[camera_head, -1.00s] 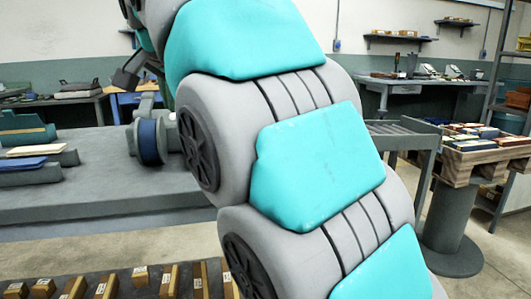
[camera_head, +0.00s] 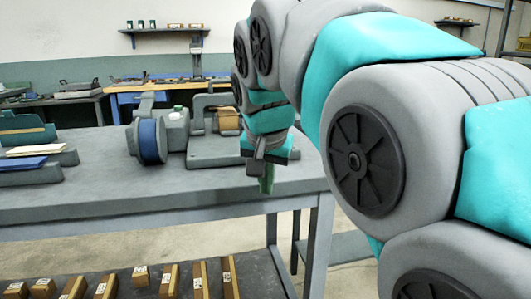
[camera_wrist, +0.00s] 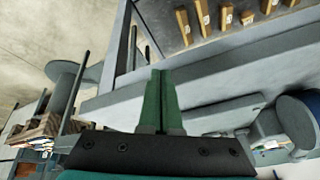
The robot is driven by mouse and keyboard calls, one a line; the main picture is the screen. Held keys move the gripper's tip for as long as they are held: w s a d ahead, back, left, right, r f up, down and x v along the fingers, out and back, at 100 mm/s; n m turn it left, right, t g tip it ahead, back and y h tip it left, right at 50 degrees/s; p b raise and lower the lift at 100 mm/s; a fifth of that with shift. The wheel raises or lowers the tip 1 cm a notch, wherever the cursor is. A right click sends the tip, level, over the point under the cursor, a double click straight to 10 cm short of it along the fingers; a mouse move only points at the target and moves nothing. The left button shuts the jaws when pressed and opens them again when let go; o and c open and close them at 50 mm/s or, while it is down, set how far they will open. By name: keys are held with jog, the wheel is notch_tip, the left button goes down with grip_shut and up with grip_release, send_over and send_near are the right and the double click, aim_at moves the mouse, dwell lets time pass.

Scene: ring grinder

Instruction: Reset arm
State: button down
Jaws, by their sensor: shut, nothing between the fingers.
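My gripper (camera_head: 267,181) hangs at the end of my grey and teal arm, by the front edge of the grey workbench (camera_head: 100,200) at its right part. Its green fingers point down. In the wrist view my gripper (camera_wrist: 161,75) shows its two green fingers side by side, closed together with nothing between them. The bench edge and the floor show beyond the fingertips.
A grinder with a blue wheel (camera_head: 152,141) stands on the bench, left of my gripper. Labelled wooden blocks (camera_head: 170,280) lie on a dark surface below. Holders with plates (camera_head: 35,165) sit at left.

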jog(key=s+d+f+n+g, duration=0.1)
jog(key=s+d+f+g, duration=0.3)
jog(key=s+d+f, duration=0.9)
jog(key=s+d+f+n+g, duration=0.1)
jog(key=s+f+n+g, duration=0.1)
jog(key=s+f, duration=1.1)
jog(key=s, duration=0.4)
jog(key=shift+d+f+g, duration=0.25)
jog(key=shift+d+g, duration=0.15)
